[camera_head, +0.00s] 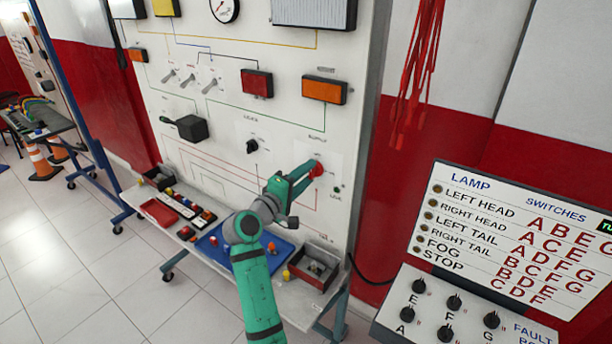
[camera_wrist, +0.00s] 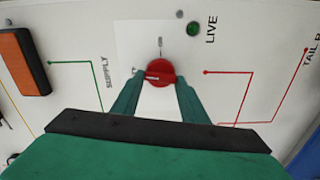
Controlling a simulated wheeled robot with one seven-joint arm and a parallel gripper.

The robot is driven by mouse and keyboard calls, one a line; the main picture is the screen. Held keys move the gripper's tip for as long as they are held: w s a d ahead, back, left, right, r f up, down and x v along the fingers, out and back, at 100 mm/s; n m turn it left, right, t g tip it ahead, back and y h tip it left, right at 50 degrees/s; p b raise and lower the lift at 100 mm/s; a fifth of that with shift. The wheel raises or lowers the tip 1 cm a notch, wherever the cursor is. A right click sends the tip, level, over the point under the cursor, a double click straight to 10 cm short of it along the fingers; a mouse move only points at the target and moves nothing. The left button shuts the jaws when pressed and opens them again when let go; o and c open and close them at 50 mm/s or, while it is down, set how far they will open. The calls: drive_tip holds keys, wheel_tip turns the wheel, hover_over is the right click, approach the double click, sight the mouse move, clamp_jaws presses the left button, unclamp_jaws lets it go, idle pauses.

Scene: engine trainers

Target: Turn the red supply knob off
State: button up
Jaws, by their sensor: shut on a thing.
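The red supply knob (camera_head: 316,169) is on the white trainer board, at the lower right of its panel. It also shows in the wrist view (camera_wrist: 160,72), with the word SUPPLY printed beside it. My gripper (camera_head: 308,172) reaches the board from below. In the wrist view its two green fingers (camera_wrist: 157,88) stand on either side of the knob, shut on it. A green LIVE lamp (camera_wrist: 193,28) is close to the knob; I cannot tell for sure if it is lit.
A black knob (camera_head: 252,146), a black lever box (camera_head: 190,128) and orange lamps (camera_head: 324,90) stick out of the board. A shelf below holds a blue tray (camera_head: 215,251) and an open red bin (camera_head: 313,268). A lamp switches panel (camera_head: 510,240) stands at the right.

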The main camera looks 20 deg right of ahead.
drive_tip(key=shift+a+n, duration=0.15)
drive_tip(key=shift+n, duration=0.75)
drive_tip(key=shift+w+f, duration=0.1)
drive_tip(key=o, duration=1.1)
drive_tip(key=v, duration=1.1)
